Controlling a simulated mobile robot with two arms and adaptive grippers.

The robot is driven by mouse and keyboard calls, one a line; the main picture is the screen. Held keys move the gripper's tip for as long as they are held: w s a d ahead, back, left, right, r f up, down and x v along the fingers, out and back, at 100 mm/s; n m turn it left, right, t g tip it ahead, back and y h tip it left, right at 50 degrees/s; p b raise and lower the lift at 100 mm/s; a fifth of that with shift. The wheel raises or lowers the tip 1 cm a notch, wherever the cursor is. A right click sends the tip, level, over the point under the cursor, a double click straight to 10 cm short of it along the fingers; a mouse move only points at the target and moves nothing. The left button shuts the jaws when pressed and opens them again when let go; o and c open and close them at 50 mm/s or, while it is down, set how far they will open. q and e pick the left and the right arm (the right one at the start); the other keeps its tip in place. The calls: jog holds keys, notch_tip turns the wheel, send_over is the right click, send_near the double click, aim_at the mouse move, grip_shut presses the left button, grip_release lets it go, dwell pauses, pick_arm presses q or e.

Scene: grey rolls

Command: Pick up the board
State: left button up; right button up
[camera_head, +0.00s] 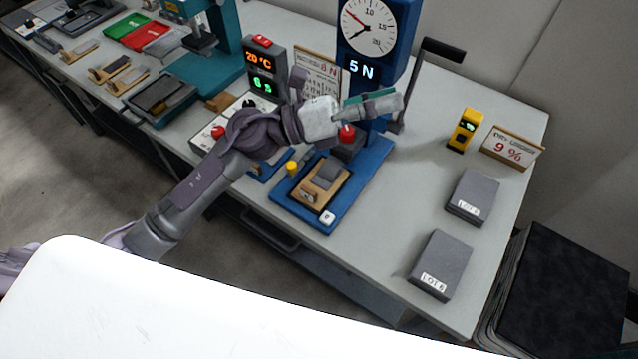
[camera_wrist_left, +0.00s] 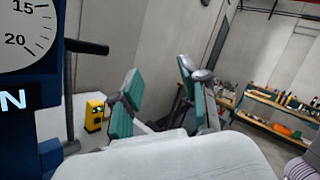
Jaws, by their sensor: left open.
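A wooden board (camera_head: 320,185) with a dark grey piece on it lies on the blue base (camera_head: 350,190) of the test stand, below my left arm. Other small wooden boards (camera_head: 109,68) with grey pieces lie at the left part of the table; I cannot tell which board is meant. My left gripper (camera_head: 385,102) is in front of the stand's column, above and to the right of the board on the base. Its teal-padded fingers (camera_wrist_left: 158,95) are apart with nothing between them in the left wrist view. My right gripper is not in view.
The stand has a dial (camera_head: 368,25), a "5 N" display and a black crank handle (camera_head: 430,70). A yellow meter (camera_head: 465,130) and "9 %" sign (camera_head: 512,147) stand at right. Two grey blocks (camera_head: 472,195) (camera_head: 441,264) lie nearby. Bare table surrounds them.

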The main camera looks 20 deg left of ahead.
pick_arm(q)
notch_tip(320, 180, down, 3)
jog(key=s+m+g+y, duration=0.2)
jog(key=m+g, duration=0.3)
jog(key=m, duration=0.1)
jog(key=m+g+y, duration=0.4)
jog(key=m+y, duration=0.5)
jog(key=y, duration=0.5)
send_near(308, 189)
jog(key=p+x, duration=0.1)
jog(key=x, duration=0.4)
jog(key=shift+s+d+r+p, duration=0.15)
jog(key=shift+s+p, duration=0.1)
jog(key=shift+p, duration=0.15)
jog(key=p+x, duration=0.2)
jog(key=x, duration=0.2)
jog(key=shift+w, duration=0.1)
jog(key=shift+f, duration=0.75)
grip_shut()
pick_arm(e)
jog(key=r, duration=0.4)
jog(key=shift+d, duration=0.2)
